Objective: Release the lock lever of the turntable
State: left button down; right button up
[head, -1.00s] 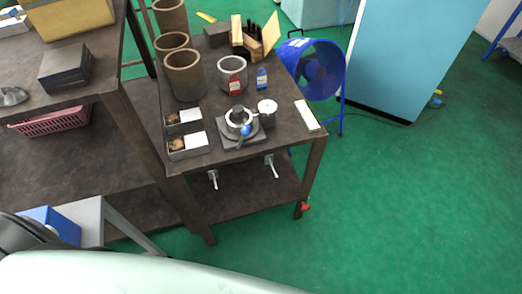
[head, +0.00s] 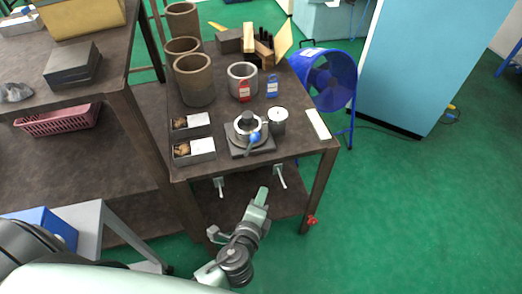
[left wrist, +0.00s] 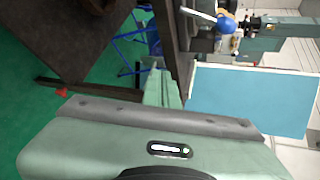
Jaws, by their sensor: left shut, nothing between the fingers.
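The turntable (head: 237,152) is a grey square base with a round chuck (head: 247,119) on top, near the front edge of the dark workbench. Its lock lever has a blue ball knob (head: 254,137) at the front of the chuck. In the left wrist view the blue knob (left wrist: 226,25) shows at the top, beside a pale lever rod (left wrist: 198,14). My left gripper (head: 262,193) is shut and empty, in front of the bench and below its top, apart from the lever. Its pale green fingers (left wrist: 160,88) also show in the left wrist view. My right gripper is not in view.
A metal cup (head: 278,121) stands right beside the turntable. Two small boxes (head: 193,151) are on its left. A grey pot (head: 242,77) with a red tag and brown cylinders (head: 194,80) stand behind. Two pale handles (head: 280,177) hang under the bench's front edge.

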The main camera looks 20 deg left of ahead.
aim_at(250, 145)
pick_arm(q)
notch_tip(250, 145, up, 8)
jog(key=t, duration=0.2)
jog(key=shift+w+d+m, duration=0.2)
jog(key=shift+d+m, duration=0.1)
jog(key=shift+m, duration=0.1)
jog(key=shift+f, duration=0.1)
jog(key=w+a+p, duration=0.3)
jog(key=w+a, duration=0.1)
jog(key=w, duration=0.6)
jog(key=shift+w+a+f+p, duration=0.3)
jog(key=shift+w+f, duration=0.1)
jog(key=shift+f, duration=0.05)
